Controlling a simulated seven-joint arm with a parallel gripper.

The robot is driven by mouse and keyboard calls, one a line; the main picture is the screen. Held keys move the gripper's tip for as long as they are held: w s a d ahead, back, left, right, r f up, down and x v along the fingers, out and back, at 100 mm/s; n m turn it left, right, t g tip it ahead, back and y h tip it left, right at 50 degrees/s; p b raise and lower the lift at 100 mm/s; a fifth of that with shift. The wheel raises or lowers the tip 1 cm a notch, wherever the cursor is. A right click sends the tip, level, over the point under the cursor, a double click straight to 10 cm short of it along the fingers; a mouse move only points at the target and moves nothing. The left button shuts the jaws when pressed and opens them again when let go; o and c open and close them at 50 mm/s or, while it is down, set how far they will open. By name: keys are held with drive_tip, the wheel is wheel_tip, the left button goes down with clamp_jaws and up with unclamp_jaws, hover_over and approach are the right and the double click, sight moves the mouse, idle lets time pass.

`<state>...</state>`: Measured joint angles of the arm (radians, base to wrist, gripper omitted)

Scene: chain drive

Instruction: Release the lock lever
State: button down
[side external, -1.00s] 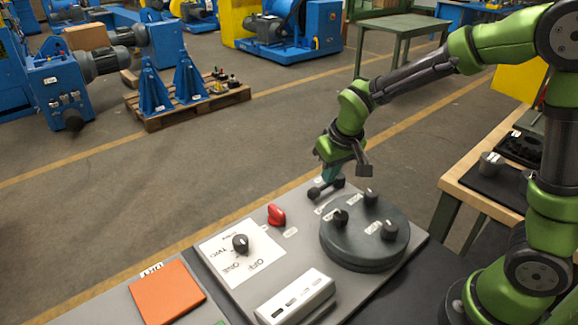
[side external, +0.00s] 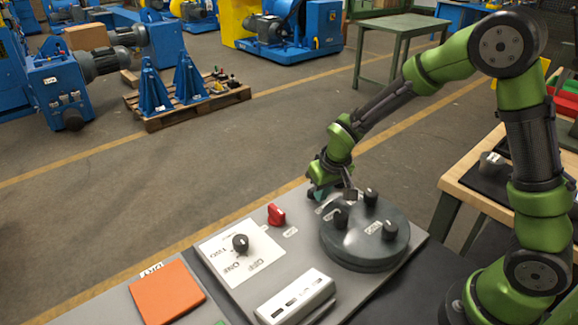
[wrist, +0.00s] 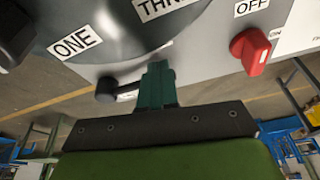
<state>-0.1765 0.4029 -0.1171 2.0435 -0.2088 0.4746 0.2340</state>
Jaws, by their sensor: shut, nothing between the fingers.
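The lock lever (wrist: 106,90) appears in the wrist view as a short dark arm with a rounded knob end, beside the round dial plate. The rest of it is hidden behind my fingers. My gripper (wrist: 155,72) has its teal fingers together and empty, just right of the lever knob; I cannot tell whether they touch it. In the side view my gripper (side external: 318,193) is low over the back edge of the panel and hides most of the lever. The round dial plate (side external: 365,258) carries several black knobs.
A red switch (side external: 276,215) stands left of my gripper, near an OFF label in the wrist view. A black selector knob (side external: 240,243), a white slotted box (side external: 296,296) and an orange pad (side external: 166,292) lie toward the front left. The dial plate is close on the right.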

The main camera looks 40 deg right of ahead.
sight(308, 193)
drive_tip(key=shift+w, duration=0.1)
drive_tip(key=shift+w+a+m+h, duration=0.3)
drive_tip(key=shift+w+m, duration=0.4)
drive_tip(key=shift+m, duration=0.1)
drive_tip(key=shift+w+m+g+h, duration=0.3)
drive_tip(key=shift+w+m, duration=0.8)
drive_tip(key=shift+w, duration=0.05)
drive_tip(key=w+m, duration=0.2)
drive_tip(key=m, duration=0.1)
drive_tip(key=shift+w+d+h, duration=0.2)
drive_tip(key=shift+w+h, duration=0.1)
drive_tip(key=shift+w, duration=0.05)
drive_tip(key=shift+w+d+m+g, duration=0.25)
drive_tip(key=shift+w+m+g, duration=0.15)
drive_tip(key=shift+w+m, duration=0.35)
drive_tip(key=shift+d+h, duration=0.2)
drive_tip(key=shift+h, duration=0.1)
